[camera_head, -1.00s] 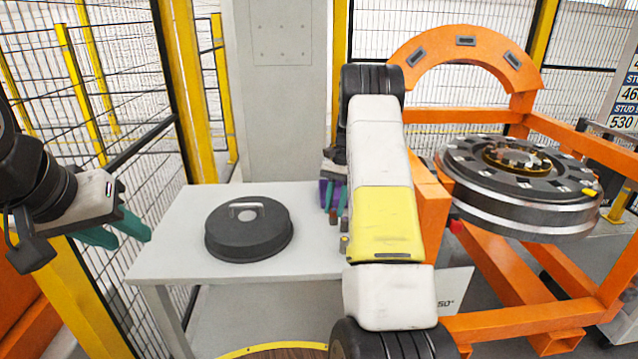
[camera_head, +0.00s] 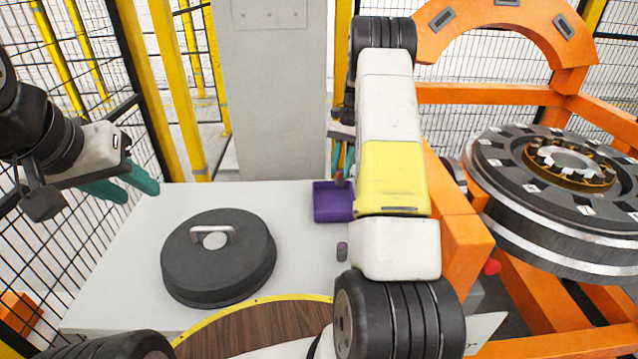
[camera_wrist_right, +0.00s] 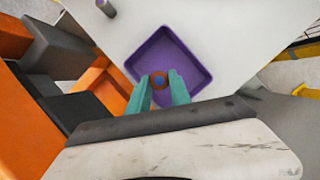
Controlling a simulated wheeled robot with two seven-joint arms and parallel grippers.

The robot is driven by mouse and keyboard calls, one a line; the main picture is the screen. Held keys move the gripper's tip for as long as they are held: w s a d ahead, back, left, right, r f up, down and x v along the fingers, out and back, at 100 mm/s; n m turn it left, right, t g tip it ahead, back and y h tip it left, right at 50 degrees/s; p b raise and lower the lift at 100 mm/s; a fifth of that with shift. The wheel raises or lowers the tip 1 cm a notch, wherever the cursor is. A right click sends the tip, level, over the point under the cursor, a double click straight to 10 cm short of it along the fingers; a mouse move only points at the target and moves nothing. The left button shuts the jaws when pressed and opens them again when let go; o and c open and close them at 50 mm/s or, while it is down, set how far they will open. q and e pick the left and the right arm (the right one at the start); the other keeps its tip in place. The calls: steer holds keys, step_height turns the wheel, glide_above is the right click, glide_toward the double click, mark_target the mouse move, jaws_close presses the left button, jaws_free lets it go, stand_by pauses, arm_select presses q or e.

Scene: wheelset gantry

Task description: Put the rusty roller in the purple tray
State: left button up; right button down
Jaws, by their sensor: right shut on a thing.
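The purple tray (camera_head: 332,203) sits on the white table near its right edge. My right gripper (camera_head: 343,163) is shut on the rusty roller (camera_head: 339,179), a small reddish-brown cylinder, at the tray's back right in the head view. In the right wrist view, the rusty roller (camera_wrist_right: 159,80) shows a blue centre between the teal fingers, in front of the tray (camera_wrist_right: 170,50). Whether it touches the tray floor I cannot tell. My left gripper (camera_head: 130,187) is open and empty, left of the table's black lid.
A grey roller with a purple top (camera_head: 342,251) stands on the table in front of the tray. A black round lid with a handle (camera_head: 218,257) lies to the left. The orange gantry (camera_head: 462,245) with a large wheel (camera_head: 560,215) is at right.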

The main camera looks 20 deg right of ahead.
mark_target(341, 181)
steer(key=shift+f, duration=2.65)
steer(key=c, duration=1.1)
jaws_free()
steer(key=v, duration=0.7)
steer(key=shift+r, duration=0.35)
steer(key=shift+r, duration=0.1)
